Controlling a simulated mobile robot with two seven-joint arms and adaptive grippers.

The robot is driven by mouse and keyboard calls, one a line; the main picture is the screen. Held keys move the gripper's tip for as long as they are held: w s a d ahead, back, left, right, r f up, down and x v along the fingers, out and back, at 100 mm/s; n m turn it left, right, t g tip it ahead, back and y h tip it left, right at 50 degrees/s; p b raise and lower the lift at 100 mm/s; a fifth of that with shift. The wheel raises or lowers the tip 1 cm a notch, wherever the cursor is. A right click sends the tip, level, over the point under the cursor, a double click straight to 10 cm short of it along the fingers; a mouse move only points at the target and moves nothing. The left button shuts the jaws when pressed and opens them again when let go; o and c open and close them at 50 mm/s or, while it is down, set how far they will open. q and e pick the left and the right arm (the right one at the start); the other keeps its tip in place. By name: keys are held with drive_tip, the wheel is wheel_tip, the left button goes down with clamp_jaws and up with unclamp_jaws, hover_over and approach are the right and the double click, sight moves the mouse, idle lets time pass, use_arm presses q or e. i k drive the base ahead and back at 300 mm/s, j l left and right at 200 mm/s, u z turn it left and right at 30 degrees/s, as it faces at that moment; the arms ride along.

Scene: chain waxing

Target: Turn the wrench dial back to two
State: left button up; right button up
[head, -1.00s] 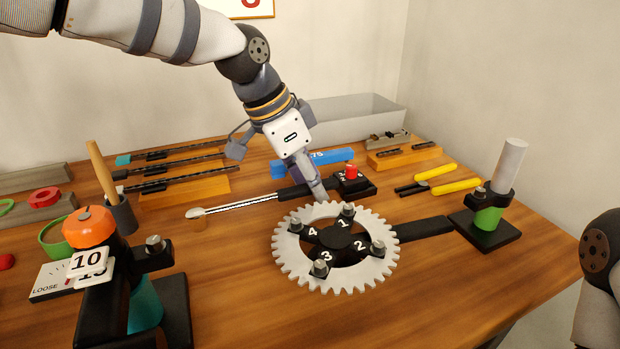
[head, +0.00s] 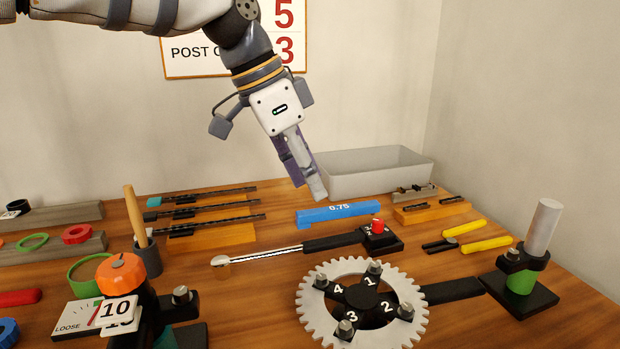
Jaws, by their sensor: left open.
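The wrench (head: 268,252) lies across the table, with a silver shaft on the left and a black handle on the right. At its handle end is a black block with a red knob (head: 377,226); pale marks on the block are too small to read. I cannot tell where the dial points. My left gripper (head: 308,190) is open and empty, pointing down in the air behind the wrench, to the left of the red knob and apart from it. My right gripper is out of view.
A blue 0.75 gauge (head: 325,215) lies behind the wrench, with a grey bin (head: 375,178) beyond. A toothed chainring (head: 318,322) numbered 1 to 4 stands in front. An orange-topped post (head: 121,274) with a 10 card is at left; yellow-handled pliers (head: 485,244) lie right.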

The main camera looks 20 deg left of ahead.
sight(378, 223)
drive_tip(key=k+l, duration=0.2)
drive_tip(key=k, duration=0.3)
drive_tip(key=k+l, duration=0.25)
drive_tip(key=k, duration=0.2)
drive_tip(key=k+l, duration=0.2)
drive_tip(key=k, duration=0.3)
